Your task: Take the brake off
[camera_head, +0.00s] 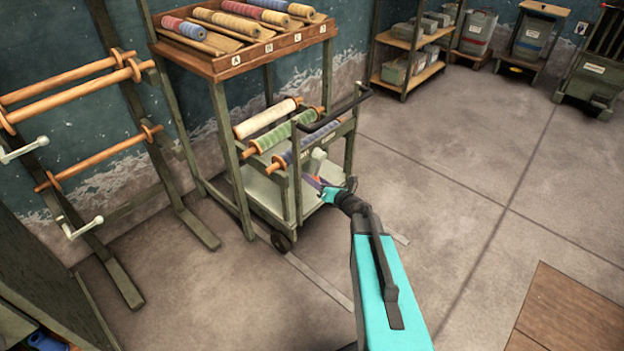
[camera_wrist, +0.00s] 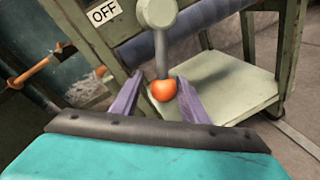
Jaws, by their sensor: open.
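The brake lever (camera_wrist: 160,55) is a pale grey rod that hangs down from a round hub (camera_wrist: 157,12). It ends in an orange knob (camera_wrist: 163,91). A white OFF label (camera_wrist: 103,13) is on the green frame, up and left of the knob. My gripper (camera_wrist: 160,76) is open, with one purple finger on each side of the knob and lever end. I cannot tell whether either finger touches it. In the head view my gripper (camera_head: 322,186) is at the cart's near right side, just below the pale hub (camera_head: 318,155); the knob is not clear there.
The green cart (camera_head: 262,192) carries cream, green and blue rolls and has a dark handle (camera_head: 335,110). A rack with a tray of rolls (camera_head: 240,62) stands behind it. A winding frame (camera_head: 75,180) is left.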

